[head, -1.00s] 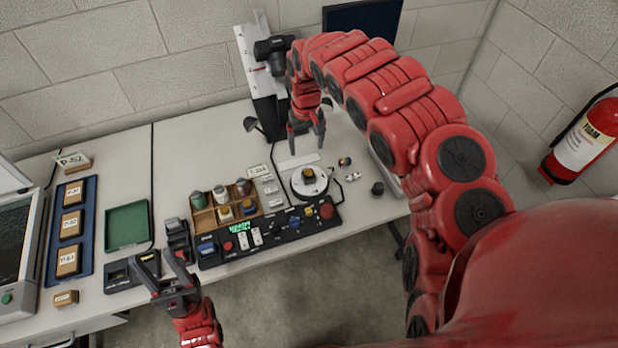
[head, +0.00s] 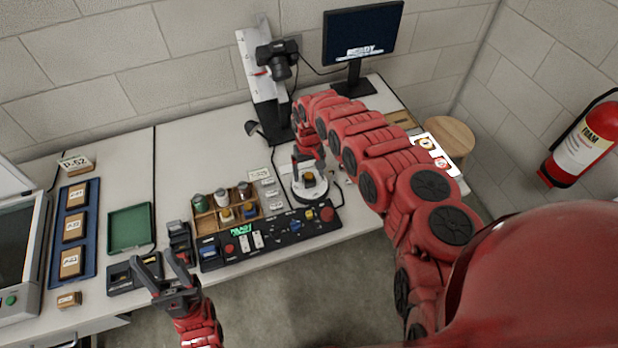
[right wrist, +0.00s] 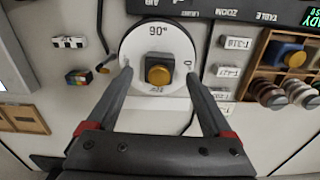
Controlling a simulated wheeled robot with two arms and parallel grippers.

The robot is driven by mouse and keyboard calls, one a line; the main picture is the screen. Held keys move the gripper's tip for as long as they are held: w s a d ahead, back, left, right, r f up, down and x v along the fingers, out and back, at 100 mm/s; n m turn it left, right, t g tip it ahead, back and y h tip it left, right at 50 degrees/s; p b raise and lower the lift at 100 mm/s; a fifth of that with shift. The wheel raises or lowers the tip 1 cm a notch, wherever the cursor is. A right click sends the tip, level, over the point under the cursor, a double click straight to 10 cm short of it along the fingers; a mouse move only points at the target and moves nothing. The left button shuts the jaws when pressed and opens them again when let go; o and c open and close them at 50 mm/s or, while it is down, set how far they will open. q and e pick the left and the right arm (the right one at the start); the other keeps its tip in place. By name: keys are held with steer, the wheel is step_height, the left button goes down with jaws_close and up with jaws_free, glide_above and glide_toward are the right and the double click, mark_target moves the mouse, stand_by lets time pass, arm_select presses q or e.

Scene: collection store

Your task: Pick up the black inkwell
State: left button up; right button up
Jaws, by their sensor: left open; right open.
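A dark, square-looking piece with a brass-coloured top, which looks like the black inkwell (head: 309,180), stands on the white round turntable (head: 300,194). In the right wrist view the inkwell (right wrist: 158,73) sits near the middle of the marked disc (right wrist: 180,42). My right gripper (head: 309,166) is open over the turntable. In the right wrist view the fingers of this gripper (right wrist: 158,78) lie on either side of the inkwell, with gaps and nothing between them gripped. My left gripper (head: 161,264) is open and empty, in front of the table's edge at left.
A control panel (head: 270,235) lies in front of the turntable. A camera on a stand (head: 277,58) and a monitor (head: 362,35) are behind. A colour cube (right wrist: 78,77) and scale block (right wrist: 69,42) lie beside the disc.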

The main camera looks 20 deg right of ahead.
steer(key=shift+f, duration=1.35)
steer(key=shift+d, duration=0.1)
jaws_close()
